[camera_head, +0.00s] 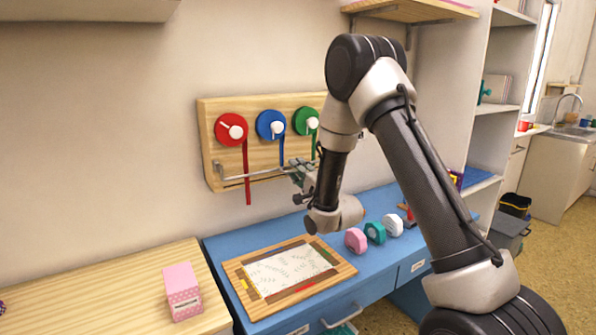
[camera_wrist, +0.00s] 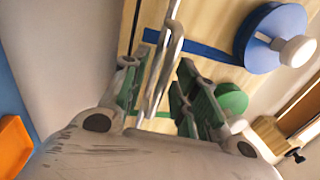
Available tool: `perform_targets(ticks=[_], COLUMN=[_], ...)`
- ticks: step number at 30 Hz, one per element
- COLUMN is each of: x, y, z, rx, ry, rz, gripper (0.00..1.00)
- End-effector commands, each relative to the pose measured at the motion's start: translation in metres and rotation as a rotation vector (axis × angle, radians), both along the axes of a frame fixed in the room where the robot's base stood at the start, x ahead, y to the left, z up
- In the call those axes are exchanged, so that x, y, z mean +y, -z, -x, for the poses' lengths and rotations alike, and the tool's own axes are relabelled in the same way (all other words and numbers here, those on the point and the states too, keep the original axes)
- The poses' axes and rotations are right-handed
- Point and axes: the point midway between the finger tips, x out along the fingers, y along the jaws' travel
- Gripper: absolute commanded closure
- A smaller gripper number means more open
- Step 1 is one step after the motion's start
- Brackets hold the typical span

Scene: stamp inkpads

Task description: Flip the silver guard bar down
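The silver guard bar (camera_head: 250,176) runs across the lower part of a wooden ribbon board (camera_head: 206,140), below the ribbon rolls. Its left end bends at the board's left side; its right end is hidden by my gripper (camera_head: 302,172). In the wrist view the bar (camera_wrist: 172,35) reaches in between my two green-padded fingers. The fingers stand apart, with the bar nearer the left one. I cannot tell whether either finger touches it.
A red roll (camera_head: 230,129), a blue roll (camera_head: 270,124) and a green roll (camera_head: 305,120) hang on the board, ribbons trailing down. Below, the blue desk (camera_head: 225,243) holds a framed board (camera_head: 255,305) and several small dispensers (camera_head: 375,232). A pink box (camera_head: 181,291) stands at left.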

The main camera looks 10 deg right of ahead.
Motion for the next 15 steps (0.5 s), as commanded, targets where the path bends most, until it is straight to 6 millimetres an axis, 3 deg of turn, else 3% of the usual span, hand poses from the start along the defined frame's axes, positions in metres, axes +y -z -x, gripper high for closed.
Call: perform_targets(ticks=[5,15], x=[-0.003,-0.025], y=[0.003,0.018], z=[0.009,0.077], rx=[0.002,0.005], ry=[0.001,0.001], rz=[0.0,0.0], gripper=[0.7,0.7])
